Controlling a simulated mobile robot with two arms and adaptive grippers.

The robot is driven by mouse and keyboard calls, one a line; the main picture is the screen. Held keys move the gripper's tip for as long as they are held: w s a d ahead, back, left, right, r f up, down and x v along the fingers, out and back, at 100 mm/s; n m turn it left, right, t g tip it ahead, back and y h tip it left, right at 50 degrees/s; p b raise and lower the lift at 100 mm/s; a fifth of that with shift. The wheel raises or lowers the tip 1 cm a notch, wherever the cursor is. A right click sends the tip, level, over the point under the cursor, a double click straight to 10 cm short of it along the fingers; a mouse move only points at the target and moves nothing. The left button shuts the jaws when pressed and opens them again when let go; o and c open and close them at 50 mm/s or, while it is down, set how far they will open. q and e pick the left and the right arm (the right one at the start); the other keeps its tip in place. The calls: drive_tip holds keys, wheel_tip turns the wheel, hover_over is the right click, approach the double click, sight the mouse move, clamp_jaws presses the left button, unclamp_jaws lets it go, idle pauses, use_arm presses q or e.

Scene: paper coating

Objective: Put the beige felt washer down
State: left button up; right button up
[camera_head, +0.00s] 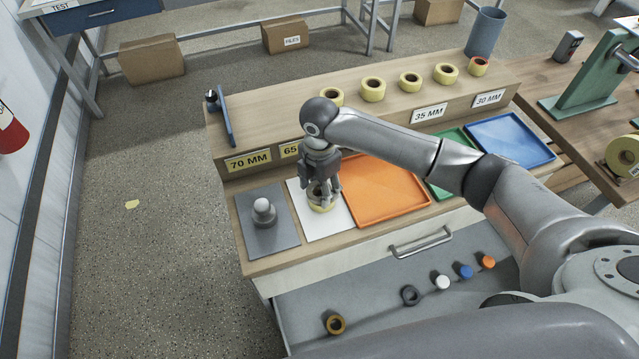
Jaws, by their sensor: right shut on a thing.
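My right gripper (321,190) points down over the white mat (335,225) on the table. It is shut on the beige felt washer (322,208), a pale yellowish-beige ring at its fingertips. The washer is at or just above the mat; I cannot tell whether it touches. The fingers hide its upper part and centre. My left gripper is not in view.
A grey plate (283,235) with a knobbed grey piece (263,211) lies left of the mat. An orange tray (385,212) is close on the right, then green and blue trays (545,157). Behind is a raised shelf (280,120) with several tape rolls. The open drawer (380,320) holds small rings.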

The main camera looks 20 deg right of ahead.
drive_tip(key=shift+f, duration=0.15)
drive_tip(key=shift+f, duration=0.35)
drive_tip(key=o, duration=0.8)
drive_tip(key=shift+c, duration=0.2)
wheel_tip(320, 180, up, 13)
drive_tip(key=b, duration=0.2)
drive_tip(key=shift+b, duration=0.35)
